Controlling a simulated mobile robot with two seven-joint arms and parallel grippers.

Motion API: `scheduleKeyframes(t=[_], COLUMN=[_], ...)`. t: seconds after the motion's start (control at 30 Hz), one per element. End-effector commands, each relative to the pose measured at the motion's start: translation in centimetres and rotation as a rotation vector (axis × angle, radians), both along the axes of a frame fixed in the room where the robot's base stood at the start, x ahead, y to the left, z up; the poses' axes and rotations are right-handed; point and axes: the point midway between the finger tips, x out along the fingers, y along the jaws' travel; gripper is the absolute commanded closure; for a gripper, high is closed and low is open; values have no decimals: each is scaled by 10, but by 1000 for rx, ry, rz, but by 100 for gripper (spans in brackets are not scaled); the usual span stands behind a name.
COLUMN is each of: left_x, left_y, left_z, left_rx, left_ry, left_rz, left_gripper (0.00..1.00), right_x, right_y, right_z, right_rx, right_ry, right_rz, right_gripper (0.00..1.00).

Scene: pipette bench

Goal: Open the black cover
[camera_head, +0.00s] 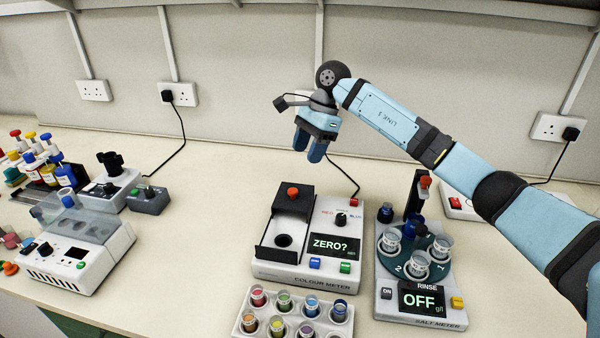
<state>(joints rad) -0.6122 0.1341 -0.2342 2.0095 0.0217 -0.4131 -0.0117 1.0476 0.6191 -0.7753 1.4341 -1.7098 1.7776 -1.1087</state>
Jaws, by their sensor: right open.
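The colour meter (270,268) is a white box with a display reading "ZERO?". Its black cover (293,208), with a red knob (293,191) on top, sits over the back part of a black-edged bay. In front of the cover a round dark well (283,241) lies exposed. My right gripper (308,155) has blue fingers pointing down. It is open and empty, above and behind the cover, apart from it. My left gripper is not in view.
A rack of coloured vials (240,328) stands in front of the colour meter. The salt meter (385,312), with its cups and upright post, is close on the right. A white device (90,262) stands at left. Bench between it and the colour meter is clear.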

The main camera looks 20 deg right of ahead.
Motion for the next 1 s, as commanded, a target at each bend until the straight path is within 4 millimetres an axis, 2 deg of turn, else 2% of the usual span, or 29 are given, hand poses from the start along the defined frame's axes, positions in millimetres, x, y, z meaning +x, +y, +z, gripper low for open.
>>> scheduleKeyframes(t=[0.1, 0.27, 0.8, 0.87, 1.0], left_x=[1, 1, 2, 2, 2], left_y=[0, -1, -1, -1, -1], left_z=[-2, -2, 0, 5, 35], left_rx=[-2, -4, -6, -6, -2], left_ry=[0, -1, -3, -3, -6], left_rz=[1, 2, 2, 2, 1], left_gripper=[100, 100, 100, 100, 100], right_x=[2, 3, 3, 3, 3], right_y=[-8, -13, -14, -14, -14], right_z=[18, 31, 34, 39, 71], right_rx=[-1, 0, 0, 0, 0], right_ry=[-2, -1, 0, -1, -1], right_rz=[-2, -1, -1, -1, -1], right_gripper=[48, 48, 48, 48, 48])
